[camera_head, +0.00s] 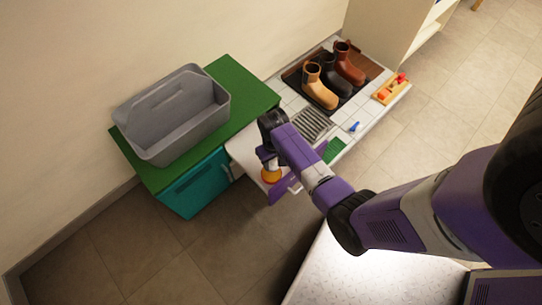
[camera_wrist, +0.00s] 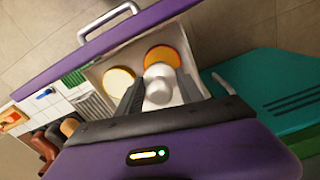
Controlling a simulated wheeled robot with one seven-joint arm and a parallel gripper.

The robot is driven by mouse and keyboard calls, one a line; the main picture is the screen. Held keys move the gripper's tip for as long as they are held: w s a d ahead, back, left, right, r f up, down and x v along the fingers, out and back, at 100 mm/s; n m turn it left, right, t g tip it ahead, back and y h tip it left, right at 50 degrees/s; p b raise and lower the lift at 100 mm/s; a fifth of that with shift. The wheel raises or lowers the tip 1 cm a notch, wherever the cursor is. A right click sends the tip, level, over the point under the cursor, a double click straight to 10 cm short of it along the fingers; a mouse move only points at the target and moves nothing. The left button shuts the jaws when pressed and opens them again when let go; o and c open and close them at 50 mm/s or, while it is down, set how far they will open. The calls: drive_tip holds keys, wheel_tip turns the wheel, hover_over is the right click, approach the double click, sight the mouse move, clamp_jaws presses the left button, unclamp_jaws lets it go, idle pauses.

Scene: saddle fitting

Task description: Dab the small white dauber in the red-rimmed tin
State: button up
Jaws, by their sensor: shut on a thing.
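The small white dauber (camera_wrist: 157,88) is between the fingers of my gripper (camera_wrist: 161,80), which is shut on it. In the wrist view its rounded end overlaps the near edge of a tin with an orange-red rim (camera_wrist: 163,52). I cannot tell whether it touches the tin's contents. A second tin with a yellow rim and pale filling (camera_wrist: 118,80) stands just left of it. Both tins are in an open drawer with a purple front (camera_wrist: 95,42). In the head view my gripper (camera_head: 268,160) is over the drawer and hides the dauber; an orange tin top (camera_head: 271,176) shows below it.
A grey tote (camera_head: 180,125) stands on the green-topped teal cabinet (camera_head: 195,185) left of the drawer.

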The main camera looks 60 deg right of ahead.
drive_tip(key=shift+w+a, duration=0.1)
drive_tip(key=shift+w, duration=0.25)
drive_tip(key=shift+n, duration=0.3)
wheel_tip(320, 180, down, 6)
drive_tip(key=b, duration=0.6)
drive_tip(key=shift+f, duration=0.6)
idle(2.0)
drive_tip(key=shift+r, duration=0.1)
wheel_tip(320, 180, up, 7)
drive_tip(key=p, duration=0.7)
drive_tip(key=shift+w, duration=0.1)
idle(0.4)
